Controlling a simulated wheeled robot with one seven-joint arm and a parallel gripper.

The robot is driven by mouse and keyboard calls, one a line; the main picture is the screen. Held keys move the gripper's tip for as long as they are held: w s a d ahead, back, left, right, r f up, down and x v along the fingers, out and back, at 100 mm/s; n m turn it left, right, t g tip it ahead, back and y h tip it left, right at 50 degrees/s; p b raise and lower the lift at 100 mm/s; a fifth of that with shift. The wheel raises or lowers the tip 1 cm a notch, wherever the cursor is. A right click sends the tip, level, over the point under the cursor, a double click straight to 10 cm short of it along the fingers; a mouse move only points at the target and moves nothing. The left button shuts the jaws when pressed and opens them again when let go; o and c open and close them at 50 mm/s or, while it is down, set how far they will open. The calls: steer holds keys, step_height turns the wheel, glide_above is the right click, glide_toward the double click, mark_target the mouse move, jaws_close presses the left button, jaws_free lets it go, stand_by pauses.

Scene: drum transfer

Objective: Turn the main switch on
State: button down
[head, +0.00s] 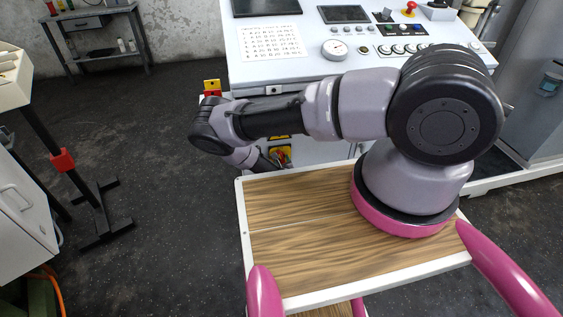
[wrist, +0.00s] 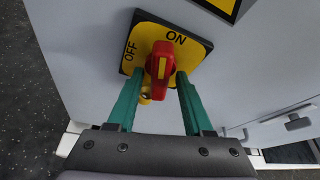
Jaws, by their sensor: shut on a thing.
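The main switch is a red rotary knob (wrist: 161,62) on a square yellow plate (wrist: 196,50) with a dark border. The plate reads OFF at the left and ON at the top. The knob's upper end points up, close to the ON mark. My gripper (wrist: 160,78) has its two green fingers on either side of the knob and is shut on it. A small brass-coloured part shows below the knob, by the left finger. In the head view, the switch (head: 282,154) is low on the cabinet front, partly hidden by my arm.
The light grey control cabinet (head: 255,88) carries gauges, buttons and a red emergency knob (head: 409,8) on top. Another yellow and red device (head: 212,87) sits at its left side. A workbench (head: 95,12) stands at the back left.

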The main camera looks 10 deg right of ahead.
steer(key=shift+d+m+y, duration=0.1)
steer(key=shift+m+y, duration=0.8)
steer(key=shift+m, duration=0.3)
steer(key=c, duration=0.7)
jaws_free()
steer(key=v, duration=1)
steer(key=shift+s+d+r, duration=0.1)
steer(key=shift+s+r, duration=0.1)
steer(key=shift+s, duration=0.15)
